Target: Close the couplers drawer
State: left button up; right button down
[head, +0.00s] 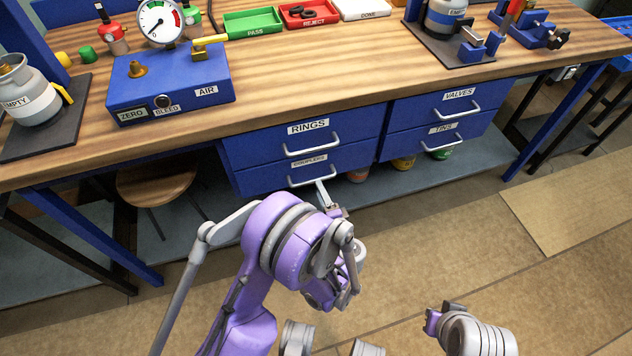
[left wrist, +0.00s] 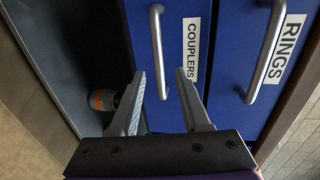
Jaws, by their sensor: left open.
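The couplers drawer (head: 309,162) is the blue lower drawer of the left pair under the bench, below the rings drawer. Its label is partly seen from above; how far it stands out is hard to tell. Its silver bar handle (head: 315,178) also shows in the left wrist view (left wrist: 158,50), upright there beside the COUPLERS label. My left gripper (head: 326,190) is just in front of this drawer, near the handle. In the left wrist view its fingers (left wrist: 162,88) are apart and empty, with the handle beyond the gap. My right gripper (head: 444,312) is low at the right, away from the drawers.
The rings drawer (head: 305,135) is above. The valves drawer (head: 450,103) and another drawer (head: 435,137) are to the right. A stool (head: 157,183) stands under the bench at the left. Several containers sit on the lower shelf. The floor in front is open.

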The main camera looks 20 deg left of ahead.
pick_arm(q)
jog(key=v, duration=0.4)
jog(key=shift+s, duration=0.1)
dwell(0.4)
